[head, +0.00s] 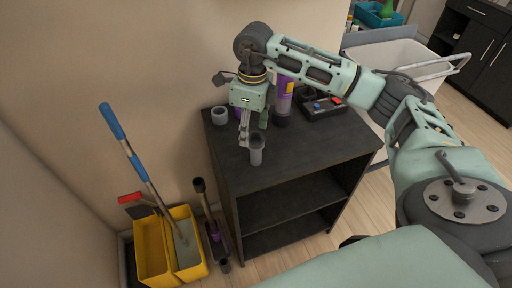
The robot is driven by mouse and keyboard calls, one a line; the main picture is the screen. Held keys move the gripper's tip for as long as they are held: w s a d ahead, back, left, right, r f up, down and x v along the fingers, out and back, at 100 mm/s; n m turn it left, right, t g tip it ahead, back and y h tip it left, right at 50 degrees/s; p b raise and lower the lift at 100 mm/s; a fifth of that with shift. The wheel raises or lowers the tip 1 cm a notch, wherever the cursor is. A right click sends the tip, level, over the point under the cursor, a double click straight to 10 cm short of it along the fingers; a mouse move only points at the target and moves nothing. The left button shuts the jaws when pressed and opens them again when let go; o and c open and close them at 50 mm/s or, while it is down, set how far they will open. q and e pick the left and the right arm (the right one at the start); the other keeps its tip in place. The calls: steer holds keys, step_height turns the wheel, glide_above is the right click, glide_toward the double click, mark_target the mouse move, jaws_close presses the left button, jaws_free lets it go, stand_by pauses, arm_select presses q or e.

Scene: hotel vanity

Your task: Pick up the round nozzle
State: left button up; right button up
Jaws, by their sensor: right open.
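My right gripper (254,132) points down over the dark shelf top, with its fingers apart and nothing seen between them. A small grey round piece (257,157), which may be the round nozzle, stands upright on the top just in front of the fingers. I cannot tell whether a finger touches it. A grey cup-like round piece (219,115) stands to the left near the wall. A purple and grey cylindrical tool (284,98) stands behind and right of the gripper. The gripper partly hides another purple item behind it. My left gripper is not in view.
The dark shelf unit (310,150) has a clear front right top. A black box with red and blue parts (324,106) lies at its back. Yellow bucket (152,250) and mop (140,165) stand left on the floor. A white cart (388,62) is behind right.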

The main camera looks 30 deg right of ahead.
mark_target(256, 139)
steer(key=shift+s+d+r+h, duration=0.15)
steer(key=shift+d+h, duration=0.25)
steer(key=shift+d, duration=0.5)
steer(key=shift+d+f, duration=0.15)
steer(key=shift+f, duration=0.05)
steer(key=shift+f+p, duration=0.55)
steer(key=shift+f, duration=0.4)
steer(key=shift+f+p, duration=0.35)
steer(key=f, duration=0.1)
steer(key=f+p, duration=0.1)
steer(key=f, duration=0.1)
steer(key=shift+w+d+f+p, duration=0.15)
steer(key=shift+w+f+p, duration=0.2)
steer(key=shift+p, duration=0.05)
steer(key=shift+f, duration=0.45)
steer(key=shift+c, duration=0.3)
steer(key=c, duration=1.1)
